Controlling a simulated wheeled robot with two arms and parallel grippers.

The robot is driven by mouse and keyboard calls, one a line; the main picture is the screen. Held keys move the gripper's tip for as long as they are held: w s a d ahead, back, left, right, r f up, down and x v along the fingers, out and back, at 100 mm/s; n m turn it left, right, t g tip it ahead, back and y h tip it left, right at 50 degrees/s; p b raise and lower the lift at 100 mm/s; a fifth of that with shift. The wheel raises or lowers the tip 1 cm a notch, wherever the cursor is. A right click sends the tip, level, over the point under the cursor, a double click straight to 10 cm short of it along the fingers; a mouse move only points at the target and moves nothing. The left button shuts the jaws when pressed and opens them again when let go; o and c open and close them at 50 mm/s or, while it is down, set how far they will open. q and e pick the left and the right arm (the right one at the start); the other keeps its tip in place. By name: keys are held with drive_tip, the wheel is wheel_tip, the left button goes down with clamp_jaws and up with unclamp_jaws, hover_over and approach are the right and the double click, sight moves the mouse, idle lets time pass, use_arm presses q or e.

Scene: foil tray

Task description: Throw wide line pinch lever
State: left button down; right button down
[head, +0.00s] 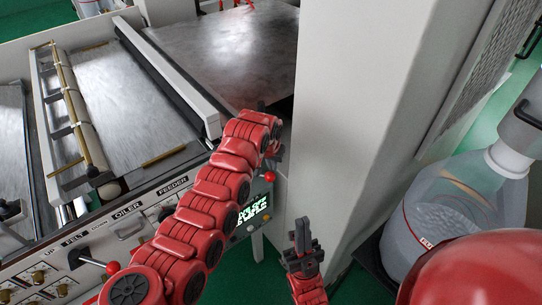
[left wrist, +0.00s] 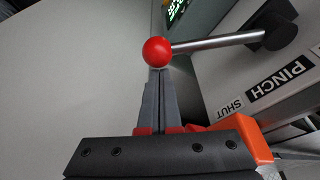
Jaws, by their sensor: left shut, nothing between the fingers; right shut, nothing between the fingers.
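The pinch lever shows in the left wrist view as a red ball (left wrist: 156,51) on a metal rod (left wrist: 215,42) from a dark pivot (left wrist: 280,33). The panel beside it reads PINCH and SHUT. In the head view a red ball knob (head: 269,176) shows just below my left gripper (head: 275,152). In the left wrist view my left gripper (left wrist: 160,85) is shut and empty, its fingertips right at the ball; I cannot tell whether they touch. My right gripper (head: 302,236) is shut and empty, pointing up before the grey machine column.
A panel labelled FELT, OILER and FEEDER (head: 172,184) holds another red-knobbed lever (head: 113,267) and switches. A lit green display (head: 252,210) is near my left arm. A grey column (head: 345,110) rises right of it. A clear jug (head: 450,205) stands at right.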

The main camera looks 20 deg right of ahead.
use_arm(q)
drive_tip(key=shift+w+d+f, duration=0.1)
drive_tip(key=shift+f, duration=0.55)
